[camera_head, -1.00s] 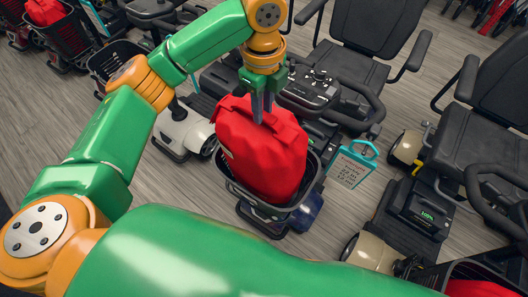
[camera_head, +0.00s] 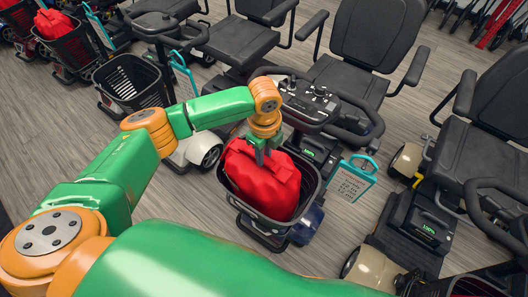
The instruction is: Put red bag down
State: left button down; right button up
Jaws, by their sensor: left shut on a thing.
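The red bag (camera_head: 262,182) sits down inside the black front basket (camera_head: 266,226) of a scooter in the middle of the view. My left gripper (camera_head: 265,158) points down from above and is shut on the top of the red bag. The bag's lower part is hidden by the basket walls. My right gripper is not in view.
An empty black basket (camera_head: 131,84) is on the scooter to the left. Another red bag (camera_head: 53,24) sits in a basket at the far left. A teal-framed tag (camera_head: 353,179) hangs right of the middle scooter. Grey floor shows at lower left.

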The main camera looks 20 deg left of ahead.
pick_arm(q)
jog(key=c, duration=0.7)
grip_release()
notch_tip(320, 180, up, 12)
jog(key=shift+r+b, duration=0.1)
jog(key=shift+b, duration=0.4)
